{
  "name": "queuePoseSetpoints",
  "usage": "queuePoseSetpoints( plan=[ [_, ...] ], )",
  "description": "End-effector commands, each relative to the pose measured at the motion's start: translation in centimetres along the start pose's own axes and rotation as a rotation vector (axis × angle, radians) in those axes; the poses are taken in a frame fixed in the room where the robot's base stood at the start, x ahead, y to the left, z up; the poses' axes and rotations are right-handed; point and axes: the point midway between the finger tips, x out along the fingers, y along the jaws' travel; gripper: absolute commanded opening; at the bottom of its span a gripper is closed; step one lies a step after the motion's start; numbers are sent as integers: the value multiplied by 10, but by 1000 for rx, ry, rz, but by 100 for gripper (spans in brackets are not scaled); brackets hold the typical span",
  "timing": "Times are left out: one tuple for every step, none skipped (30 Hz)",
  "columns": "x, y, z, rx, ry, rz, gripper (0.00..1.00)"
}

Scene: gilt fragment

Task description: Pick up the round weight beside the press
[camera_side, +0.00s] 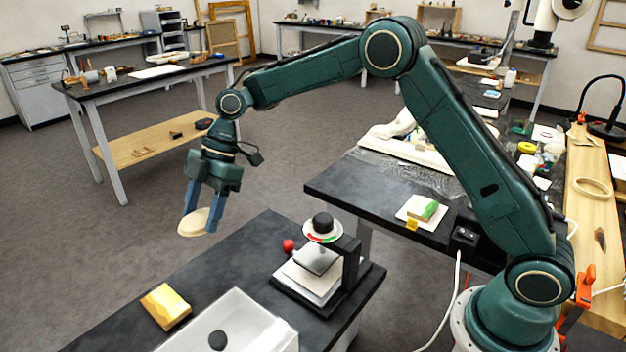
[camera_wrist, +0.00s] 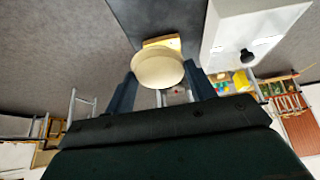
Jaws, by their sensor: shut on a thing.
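My gripper (camera_side: 206,208) is shut on a pale cream round disc (camera_side: 190,224), held in the air beyond the far left edge of the dark bench. The wrist view shows the disc (camera_wrist: 158,68) between my two blue fingers. The press (camera_side: 350,265) stands on the bench to the lower right of my gripper, with a black knob, a round dial and pale plates. A small red round thing (camera_side: 288,246) is at the press's left side. I cannot tell for certain which of these round things is the weight.
A gold block (camera_side: 165,307) lies on the dark bench (camera_side: 225,270). A white tray (camera_side: 255,318) beside it holds a black knob-like thing (camera_side: 217,340). A second dark table (camera_side: 340,185) with a green-topped block (camera_side: 429,211) stands right of my gripper. Open floor is to the left.

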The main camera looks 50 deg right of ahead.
Motion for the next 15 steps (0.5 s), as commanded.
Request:
queuePoseSetpoints(
  plan=[
    [-11,1,-6,-4,0,6,22],
    [-16,1,-9,-3,1,5,22],
    [-22,1,-12,-3,1,5,22],
    [-27,1,-15,-3,1,6,22],
    [-31,1,-17,-3,0,5,22],
    [-36,1,-20,-2,0,5,22],
    [-39,1,-22,-3,1,5,22],
    [-42,1,-24,-1,1,4,22],
    [-45,1,-26,-2,1,3,22],
    [-47,1,-27,-1,1,3,22],
    [-49,1,-28,0,1,3,22],
    [-51,1,-29,-1,1,3,22],
    [-53,0,-30,-1,1,3,22],
    [-54,0,-31,0,1,3,22],
    [-55,0,-31,0,0,2,22]
  ],
)
